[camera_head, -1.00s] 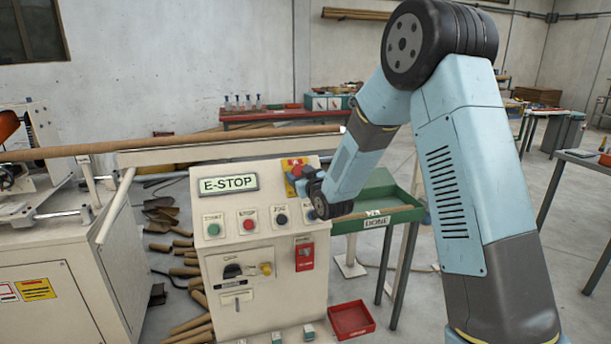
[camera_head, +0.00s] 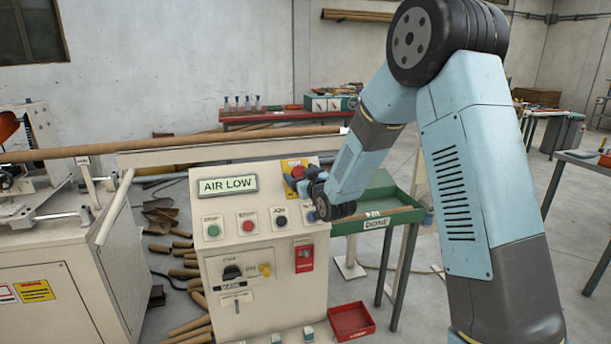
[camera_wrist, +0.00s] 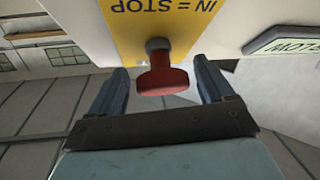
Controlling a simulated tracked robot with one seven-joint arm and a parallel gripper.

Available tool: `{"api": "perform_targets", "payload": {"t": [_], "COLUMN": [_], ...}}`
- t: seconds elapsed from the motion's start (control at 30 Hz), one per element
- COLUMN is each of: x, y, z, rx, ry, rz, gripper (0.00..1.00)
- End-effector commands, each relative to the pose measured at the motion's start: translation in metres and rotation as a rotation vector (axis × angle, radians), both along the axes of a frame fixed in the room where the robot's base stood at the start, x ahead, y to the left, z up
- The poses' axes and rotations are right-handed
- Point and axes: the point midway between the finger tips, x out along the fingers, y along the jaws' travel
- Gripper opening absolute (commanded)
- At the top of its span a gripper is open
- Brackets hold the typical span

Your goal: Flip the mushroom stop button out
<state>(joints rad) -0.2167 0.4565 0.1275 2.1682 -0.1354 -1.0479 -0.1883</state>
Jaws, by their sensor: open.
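The red mushroom stop button (camera_wrist: 162,80) stands out from a yellow plate (camera_wrist: 175,28) marked "IN = STOP" in the wrist view. A dark collar shows behind its head. My gripper (camera_wrist: 160,82) is open, with one finger on each side of the button and visible gaps to both. In the head view, my gripper (camera_head: 302,186) is at the top right of the control console (camera_head: 262,280), in front of the yellow plate (camera_head: 293,164). The button's red head (camera_head: 297,172) shows only partly there. The console display (camera_head: 228,186) reads "AIR LOW".
Green, red and black buttons (camera_head: 247,225) sit left of my gripper on the console. A red box (camera_head: 304,256) is below. A green "DONE" tray (camera_head: 375,210) stands close on the right. A long tube (camera_head: 180,143) lies across behind the console.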

Motion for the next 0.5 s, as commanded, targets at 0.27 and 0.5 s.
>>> {"api": "perform_targets", "payload": {"t": [0.27,0.5], "x": [-0.035,-0.077], "y": [-0.017,-0.039], "z": [0.0,0.0], "rx": [-0.001,0.0], "ry": [0.002,0.001], "rz": [0.0,-0.001], "gripper": [0.81,0.81]}}
